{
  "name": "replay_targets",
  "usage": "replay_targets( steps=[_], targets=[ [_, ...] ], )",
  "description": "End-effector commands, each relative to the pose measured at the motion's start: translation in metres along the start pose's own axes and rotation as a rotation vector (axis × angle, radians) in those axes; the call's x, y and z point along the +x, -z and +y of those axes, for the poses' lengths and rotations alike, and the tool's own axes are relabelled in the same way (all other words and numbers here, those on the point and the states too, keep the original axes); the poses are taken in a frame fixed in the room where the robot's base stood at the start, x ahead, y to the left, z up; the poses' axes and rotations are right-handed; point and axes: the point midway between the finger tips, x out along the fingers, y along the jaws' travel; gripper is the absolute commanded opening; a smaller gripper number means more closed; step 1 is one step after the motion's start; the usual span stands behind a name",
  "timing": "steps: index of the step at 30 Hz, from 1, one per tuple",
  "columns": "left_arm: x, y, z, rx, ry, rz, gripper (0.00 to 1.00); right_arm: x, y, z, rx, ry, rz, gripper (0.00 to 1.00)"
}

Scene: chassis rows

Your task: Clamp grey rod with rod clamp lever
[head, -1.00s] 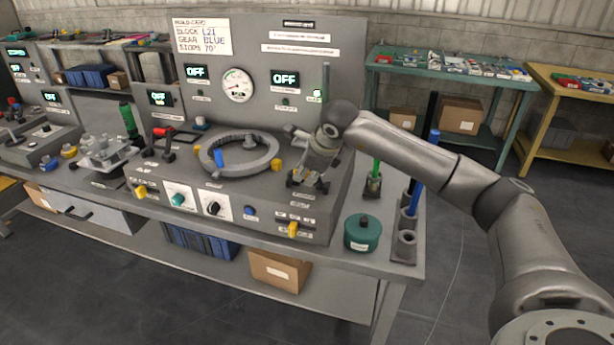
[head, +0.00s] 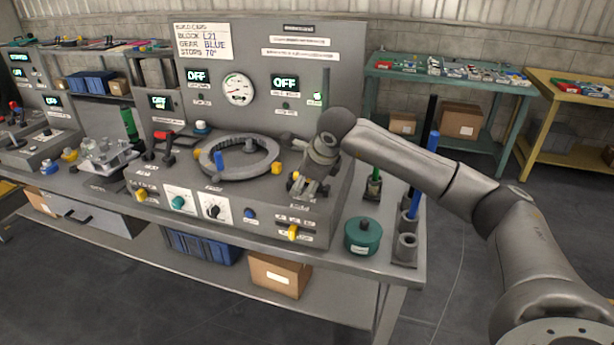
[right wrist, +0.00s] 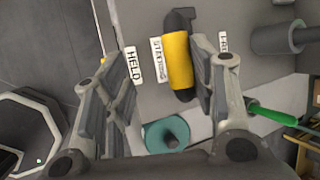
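A thin grey rod (head: 326,86) stands upright in front of the right part of the panel in the head view. Its lower part is hidden behind my right gripper. The rod clamp lever has a yellow grip with dark ends (right wrist: 177,62) and lies between the fingers in the right wrist view, closer to the right-hand finger. A label reading HELD (right wrist: 133,64) is beside it. My right gripper (head: 308,188) is open, pointing down over the right end of the console; it also shows in the right wrist view (right wrist: 160,72). The lever is hidden in the head view. My left gripper is out of view.
A ring fixture (head: 240,172) with a blue peg is left of the gripper. A teal round container (head: 363,236), a green rod (head: 375,186) in a holder and grey tube holders (head: 405,249) stand to the right. The panel (head: 262,60) rises behind.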

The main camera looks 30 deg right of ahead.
Motion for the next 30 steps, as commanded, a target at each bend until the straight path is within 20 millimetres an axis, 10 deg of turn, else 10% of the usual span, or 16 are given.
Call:
replay_targets(
  steps=[16,30],
  targets=[
    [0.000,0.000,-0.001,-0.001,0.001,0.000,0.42,-0.001,0.003,0.005,-0.004,-0.015,0.010,0.41],
    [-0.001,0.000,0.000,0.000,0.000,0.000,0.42,-0.093,0.002,0.001,-0.002,-0.003,0.002,0.41]
  ],
)
